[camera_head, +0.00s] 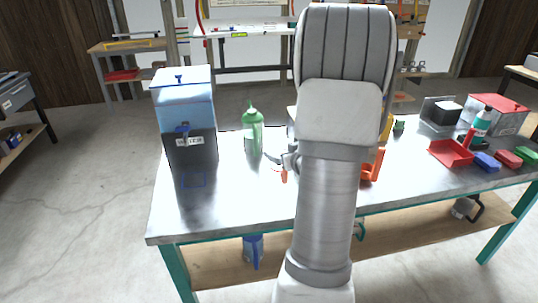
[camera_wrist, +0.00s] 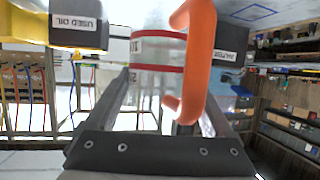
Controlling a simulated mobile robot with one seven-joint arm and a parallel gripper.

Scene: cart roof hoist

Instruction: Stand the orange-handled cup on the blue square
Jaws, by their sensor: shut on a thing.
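The orange-handled cup (camera_wrist: 155,52) is clear with red bands and fills the middle of the wrist view. Its orange handle (camera_wrist: 198,60) faces the camera. My gripper (camera_wrist: 160,88) is shut on the cup, one finger on each side. In the head view my arm hides most of the cup; a small orange piece (camera_head: 284,176) shows left of the arm. The blue square (camera_head: 193,181) is a thin outline on the bench's left part, with bare metal inside it. It also shows at the top right of the wrist view (camera_wrist: 253,12).
A blue-and-black labelled container (camera_head: 190,150) stands just behind the square. A green bottle (camera_head: 253,132) stands right of it. A red tray (camera_head: 450,153) and coloured blocks lie at the right. The bench (camera_head: 225,212) is clear at front left.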

